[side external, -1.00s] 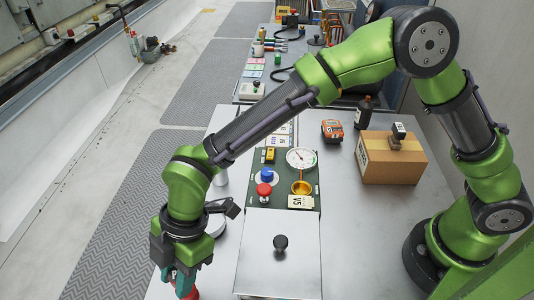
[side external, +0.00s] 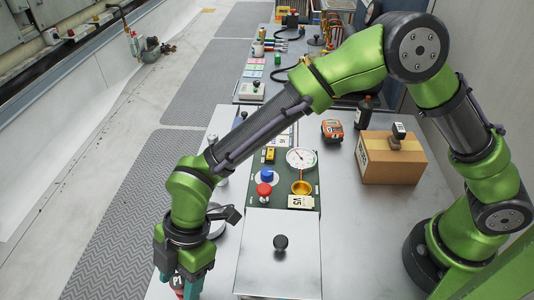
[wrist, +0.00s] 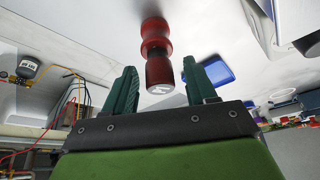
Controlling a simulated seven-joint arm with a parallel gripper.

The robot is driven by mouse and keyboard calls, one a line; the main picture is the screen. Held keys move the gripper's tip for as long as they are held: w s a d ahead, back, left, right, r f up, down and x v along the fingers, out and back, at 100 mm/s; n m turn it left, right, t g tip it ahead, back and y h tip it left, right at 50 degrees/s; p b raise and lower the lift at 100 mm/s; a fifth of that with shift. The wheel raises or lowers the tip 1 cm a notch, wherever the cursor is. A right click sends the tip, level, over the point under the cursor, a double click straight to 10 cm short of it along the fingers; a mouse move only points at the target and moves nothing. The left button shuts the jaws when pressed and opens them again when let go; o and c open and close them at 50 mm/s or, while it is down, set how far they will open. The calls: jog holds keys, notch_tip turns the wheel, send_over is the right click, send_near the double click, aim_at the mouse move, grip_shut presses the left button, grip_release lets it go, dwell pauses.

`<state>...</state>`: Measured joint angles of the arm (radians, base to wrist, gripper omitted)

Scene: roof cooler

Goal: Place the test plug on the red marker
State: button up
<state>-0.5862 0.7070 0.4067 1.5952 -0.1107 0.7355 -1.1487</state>
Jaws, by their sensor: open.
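A red, waisted object with a pale end, seemingly the test plug (wrist: 157,55), shows between and beyond the finger tips in the wrist view. In the side view its red part (side external: 178,282) shows between my fingers near the bottom edge, partly hidden by them. My gripper (side external: 179,283) points down at the near left of the bench. It is open, with both teal fingers (wrist: 163,88) apart around the line of the red object; I cannot tell whether either touches it. I cannot make out a red marker for certain.
A metal box lid with a black knob (side external: 280,242) lies right of my gripper. Behind it is a dark panel with a red knob (side external: 263,189), a blue knob (side external: 267,174) and a gauge (side external: 300,158). A cardboard box (side external: 392,160) stands at the right.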

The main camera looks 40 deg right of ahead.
jog(key=v, duration=1.2)
jog(key=w+d+r+m+t, duration=0.1)
jog(key=d+r+m, duration=0.15)
jog(key=d, duration=0.35)
jog(key=w+d+r+m+t+h, duration=0.1)
jog(key=d+r+m+t, duration=0.1)
jog(key=d+m, duration=0.3)
jog(key=d+r+m+t, duration=0.1)
jog(key=d+r+m, duration=0.15)
jog(key=d, duration=0.45)
jog(key=s+d+m+t, duration=0.2)
jog(key=s+d+m, duration=0.2)
jog(key=d+m, duration=0.3)
jog(key=s+d+r+m+t+h, duration=0.1)
jog(key=s+d+m+t, duration=0.1)
jog(key=s+d+m, duration=0.2)
jog(key=d+m, duration=0.3)
jog(key=d, duration=0.4)
